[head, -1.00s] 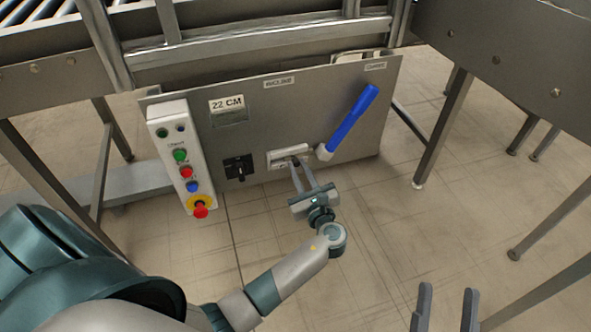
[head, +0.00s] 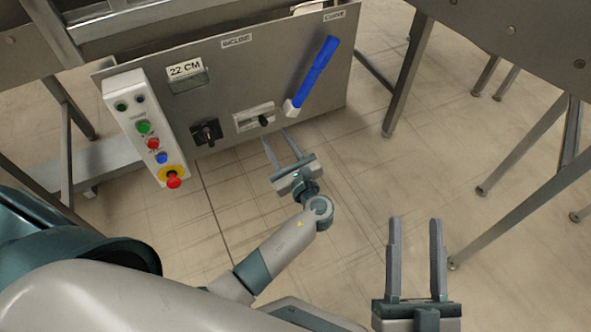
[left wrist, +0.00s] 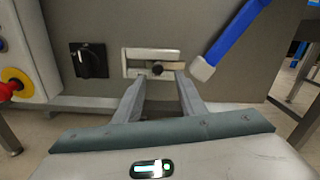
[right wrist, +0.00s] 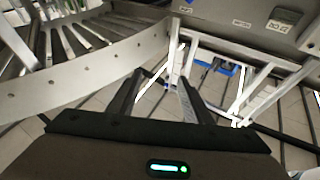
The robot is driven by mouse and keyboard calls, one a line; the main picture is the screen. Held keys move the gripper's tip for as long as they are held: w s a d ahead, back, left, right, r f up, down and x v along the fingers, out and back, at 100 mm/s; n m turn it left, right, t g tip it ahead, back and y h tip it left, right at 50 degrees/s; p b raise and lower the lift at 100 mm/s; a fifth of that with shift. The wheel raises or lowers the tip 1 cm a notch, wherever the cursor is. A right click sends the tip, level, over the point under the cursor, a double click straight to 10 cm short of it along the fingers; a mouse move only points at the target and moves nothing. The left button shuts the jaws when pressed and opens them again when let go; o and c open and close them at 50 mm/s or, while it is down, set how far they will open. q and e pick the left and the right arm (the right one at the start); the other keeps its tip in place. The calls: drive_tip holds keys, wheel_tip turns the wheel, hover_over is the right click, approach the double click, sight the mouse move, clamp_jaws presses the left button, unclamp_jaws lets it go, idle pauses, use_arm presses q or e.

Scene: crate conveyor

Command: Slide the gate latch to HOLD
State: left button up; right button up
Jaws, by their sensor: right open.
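The gate latch is a pale slotted plate (head: 242,121) with a dark round knob (head: 263,120), low on the grey panel. The knob sits right of the plate's middle. In the left wrist view the plate (left wrist: 136,53) and knob (left wrist: 157,69) show just beyond the fingertips. My left gripper (head: 277,135) is open and empty, its fingers pointing at the panel, drawn back just below the knob. It also shows in the left wrist view (left wrist: 160,78). Any HOLD lettering is too small to read. My right gripper (head: 415,222) is open and empty over the floor at right.
A blue-handled lever (head: 316,75) rises right of the latch. A black rotary switch (head: 206,132) is to its left, then a button box (head: 145,128) with a red stop button. A "22 CM" display (head: 187,80) is above. Conveyor legs (head: 407,75) stand at right; floor between is clear.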

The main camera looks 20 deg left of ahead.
use_arm(q)
drive_tip(key=p+v, duration=0.1)
drive_tip(key=v, duration=1)
drive_tip(key=shift+d, duration=0.3)
use_arm(e)
drive_tip(key=f+g, duration=0.1)
drive_tip(key=w+f, duration=0.1)
drive_tip(key=f, duration=0.1)
drive_tip(key=w+f+g+h, duration=0.1)
drive_tip(key=shift+d+f+g, duration=0.1)
drive_tip(key=shift+f+g, duration=0.05)
drive_tip(key=shift+g, duration=0.15)
use_arm(q)
drive_tip(key=shift+s, duration=0.15)
use_arm(e)
drive_tip(key=shift+s, duration=0.1)
